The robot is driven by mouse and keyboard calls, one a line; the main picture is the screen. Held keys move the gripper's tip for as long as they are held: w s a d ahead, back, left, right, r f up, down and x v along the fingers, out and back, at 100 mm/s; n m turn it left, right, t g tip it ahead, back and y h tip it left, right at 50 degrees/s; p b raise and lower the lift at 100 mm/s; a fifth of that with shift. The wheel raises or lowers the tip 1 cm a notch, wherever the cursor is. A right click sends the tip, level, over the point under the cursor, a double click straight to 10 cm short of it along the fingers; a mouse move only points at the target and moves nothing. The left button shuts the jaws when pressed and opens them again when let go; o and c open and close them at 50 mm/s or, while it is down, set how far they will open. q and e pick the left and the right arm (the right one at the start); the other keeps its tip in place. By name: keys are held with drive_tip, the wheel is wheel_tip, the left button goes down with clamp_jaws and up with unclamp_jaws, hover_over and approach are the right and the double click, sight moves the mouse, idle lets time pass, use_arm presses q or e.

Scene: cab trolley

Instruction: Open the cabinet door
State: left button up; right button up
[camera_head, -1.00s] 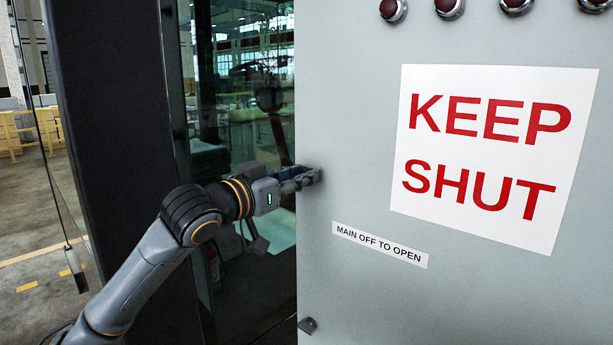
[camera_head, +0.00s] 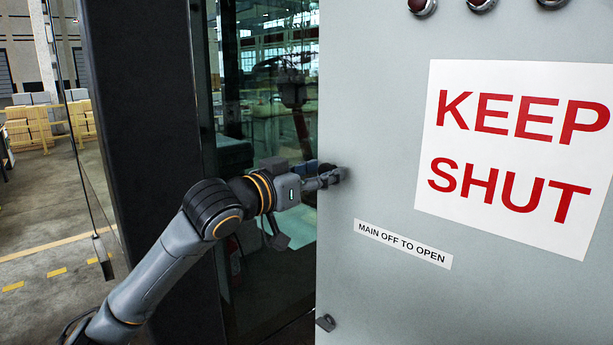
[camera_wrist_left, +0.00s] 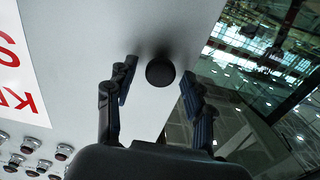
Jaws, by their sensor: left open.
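The cabinet door (camera_head: 385,290) is a light grey panel filling the right half of the head view, with a "KEEP SHUT" sign (camera_head: 520,225) and a "MAIN OFF TO OPEN" label (camera_head: 403,244). My left gripper (camera_head: 335,177) is at the door's left edge in the head view. In the left wrist view a round black knob (camera_wrist_left: 160,73) stands on the door, ahead of and between the two open fingers of my left gripper (camera_wrist_left: 157,98). Neither finger appears to touch the knob. My right gripper is not in view.
Red push buttons (camera_head: 480,3) line the door's top. A small dark fitting (camera_head: 326,322) sits low at its left edge. A dark post (camera_head: 140,130) and glass panels (camera_head: 265,110) stand left of the door. Open floor (camera_head: 45,220) shows at far left.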

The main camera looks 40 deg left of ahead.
use_arm(q)
drive_tip(key=s+a, duration=0.1)
drive_tip(key=s, duration=1)
drive_tip(key=shift+s, duration=0.4)
